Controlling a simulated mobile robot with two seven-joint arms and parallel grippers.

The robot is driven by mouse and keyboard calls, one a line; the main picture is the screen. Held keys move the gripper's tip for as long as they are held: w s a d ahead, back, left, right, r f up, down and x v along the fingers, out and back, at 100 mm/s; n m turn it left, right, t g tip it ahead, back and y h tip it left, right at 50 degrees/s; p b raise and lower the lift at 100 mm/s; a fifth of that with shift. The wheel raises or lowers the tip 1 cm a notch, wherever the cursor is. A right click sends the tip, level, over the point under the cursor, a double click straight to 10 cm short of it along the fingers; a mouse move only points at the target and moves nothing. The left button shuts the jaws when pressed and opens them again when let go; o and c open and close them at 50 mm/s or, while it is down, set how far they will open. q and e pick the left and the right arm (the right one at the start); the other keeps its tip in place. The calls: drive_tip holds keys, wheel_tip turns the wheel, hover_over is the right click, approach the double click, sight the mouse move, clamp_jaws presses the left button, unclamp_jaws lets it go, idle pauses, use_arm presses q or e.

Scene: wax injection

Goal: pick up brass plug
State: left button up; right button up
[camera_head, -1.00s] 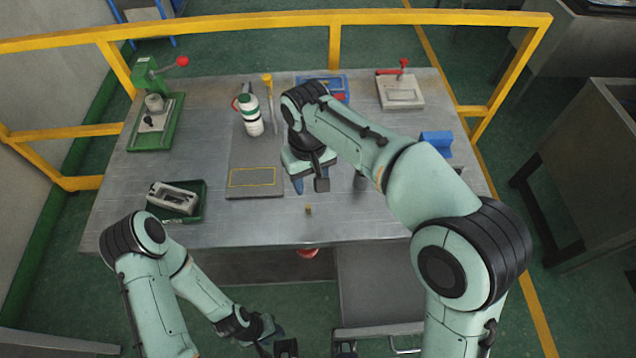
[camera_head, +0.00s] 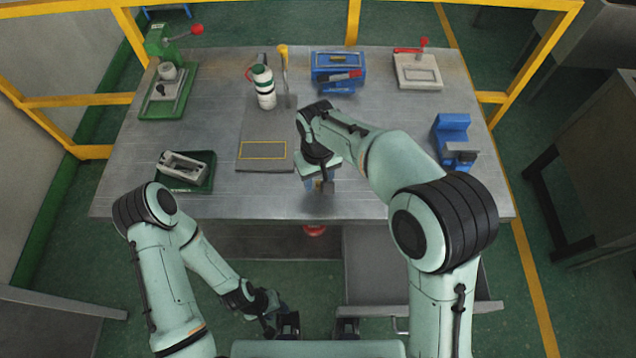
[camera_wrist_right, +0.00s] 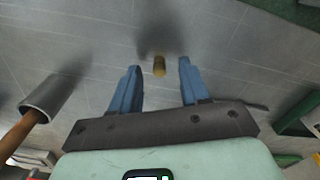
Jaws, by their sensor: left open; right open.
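The brass plug (camera_wrist_right: 159,66) is a small cylinder standing on the grey metal table, seen in the right wrist view. It lies a little beyond the blue fingertips, roughly between them. My right gripper (camera_wrist_right: 156,78) is open and empty, with a finger on each side of the plug's line. In the head view my right gripper (camera_head: 319,186) is low over the front of the table, and I cannot make out the plug there. My left gripper (camera_head: 273,316) is below the table's front edge, away from the plug; its fingers are small and partly hidden.
A metal cylinder with a wooden handle (camera_wrist_right: 47,98) lies left in the wrist view. A green tray (camera_head: 208,184) holds a grey block. A green press (camera_head: 166,95), white bottle (camera_head: 264,88), blue toolbox (camera_head: 337,75) and blue vise (camera_head: 453,135) stand around.

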drive_tip(key=shift+f, duration=0.95)
clamp_jaws()
drive_tip(key=shift+r, duration=0.15)
